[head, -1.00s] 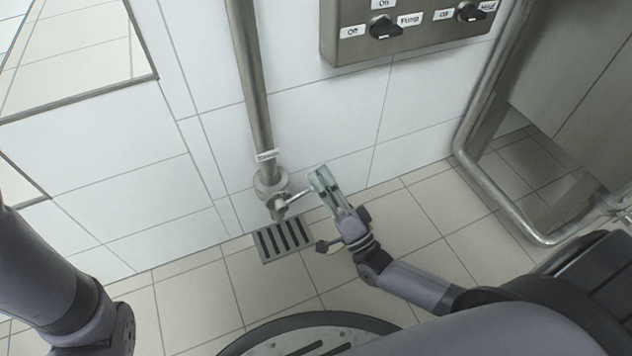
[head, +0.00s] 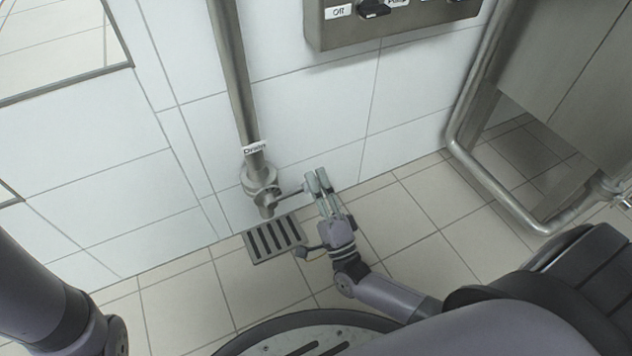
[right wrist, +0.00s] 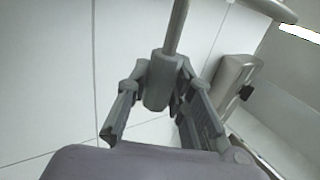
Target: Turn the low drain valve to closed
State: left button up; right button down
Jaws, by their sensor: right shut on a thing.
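The low drain valve (head: 260,177) sits at the foot of a vertical steel pipe labelled "Drain", above a floor grate. Its thin lever (head: 288,193) sticks out to the right, close to level in the head view. My right gripper (head: 317,182) is at the lever's outer end, near the wall. In the right wrist view the lever's grey grip (right wrist: 159,82) sits between the fingers of my right gripper (right wrist: 155,100), which is shut on it. My left arm shows at the left edge of the head view; its gripper is out of view.
The floor grate (head: 273,239) lies below the valve. A steel switch box (head: 345,35) is on the wall above. A bent tube frame (head: 497,190) and a steel cabinet (head: 570,90) stand at the right. Open tiled floor lies around the grate.

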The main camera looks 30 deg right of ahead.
jog(key=shift+f, duration=0.15)
jog(key=c, duration=1.4)
grip_release()
notch_tip(320, 180, up, 10)
jog(key=shift+r, duration=0.1)
jog(key=shift+s, duration=0.1)
jog(key=s+d+f+b, duration=0.1)
jog(key=s+d+f, duration=0.2)
jog(key=s, duration=0.5)
jog(key=s+d+f+b, duration=0.1)
jog(key=s+d+f, duration=0.3)
jog(key=s, duration=0.4)
jog(key=shift+s+d+f, duration=0.2)
jog(key=shift+d+f, duration=0.05)
jog(key=shift+f, duration=0.4)
dwell(0.3)
